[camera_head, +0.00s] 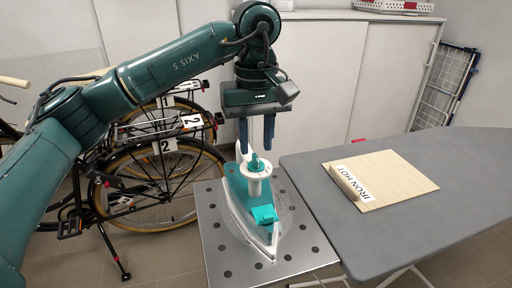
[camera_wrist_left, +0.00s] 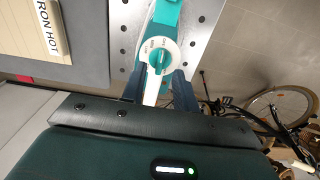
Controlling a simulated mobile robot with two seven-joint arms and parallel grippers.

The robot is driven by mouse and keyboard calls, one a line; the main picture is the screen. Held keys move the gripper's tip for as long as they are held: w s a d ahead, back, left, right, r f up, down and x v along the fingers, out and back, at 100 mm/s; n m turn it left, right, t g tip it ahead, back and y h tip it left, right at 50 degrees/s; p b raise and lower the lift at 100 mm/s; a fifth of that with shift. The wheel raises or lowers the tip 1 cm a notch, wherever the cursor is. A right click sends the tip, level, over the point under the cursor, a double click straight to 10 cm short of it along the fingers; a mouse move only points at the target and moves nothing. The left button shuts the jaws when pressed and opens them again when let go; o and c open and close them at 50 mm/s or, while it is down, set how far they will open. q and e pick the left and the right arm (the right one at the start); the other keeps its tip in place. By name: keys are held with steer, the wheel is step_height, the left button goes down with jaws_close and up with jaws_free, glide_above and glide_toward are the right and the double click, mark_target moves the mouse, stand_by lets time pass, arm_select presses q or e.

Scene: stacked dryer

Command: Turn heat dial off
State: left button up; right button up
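A teal-and-white iron (camera_head: 236,184) rests on a perforated metal plate at the end of the ironing board. On it is a white round heat dial (camera_head: 256,172) with a teal knob. The dial also shows in the left wrist view (camera_wrist_left: 159,53), with small printing around its rim that is too small to read. My left gripper (camera_head: 256,146) points down just above and behind the dial. Its two dark blue fingers are apart, and a white part of the iron shows between them in the wrist view (camera_wrist_left: 157,88). I cannot tell whether they touch it. My right gripper is out of view.
The metal plate (camera_head: 215,250) adjoins the grey ironing board (camera_head: 440,205). A beige board with an "IRON HOT" label (camera_head: 390,178) lies there. Bicycles (camera_head: 165,190) stand behind my left arm. White cabinets (camera_head: 390,75) and a folded drying rack (camera_head: 445,85) are at the back.

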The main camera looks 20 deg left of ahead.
mark_target(256, 157)
arm_select(q)
step_height(256, 157, up, 10)
steer(key=p, duration=0.1)
steer(key=shift+r+p, duration=0.25)
steer(key=shift+p, duration=0.15)
